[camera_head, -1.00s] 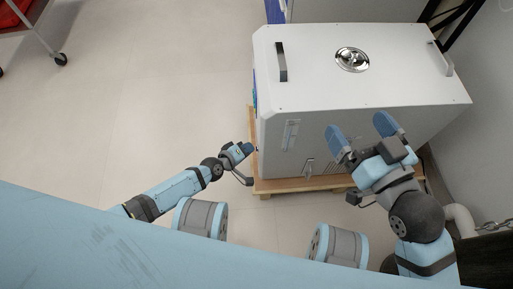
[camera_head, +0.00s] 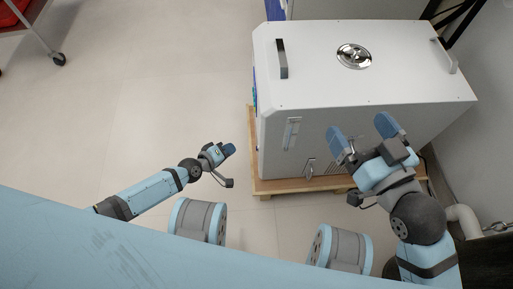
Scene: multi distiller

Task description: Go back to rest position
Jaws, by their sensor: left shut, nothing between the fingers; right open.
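My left gripper (camera_head: 230,149) is shut and empty. It hangs over the floor, just left of the white distiller cabinet (camera_head: 370,68), with a visible gap to it. My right gripper (camera_head: 359,128) is open, its two blue fingers spread in front of the cabinet's front face. Nothing shows between them. I cannot tell whether the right fingers touch the cabinet. The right arm hides part of the front face's right side.
The cabinet stands on a wooden pallet (camera_head: 291,186). A wall (camera_head: 482,150) and a grey pipe (camera_head: 463,218) are close on the right. A wheeled stand (camera_head: 48,38) is at the upper left. The floor (camera_head: 150,100) on the left is clear.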

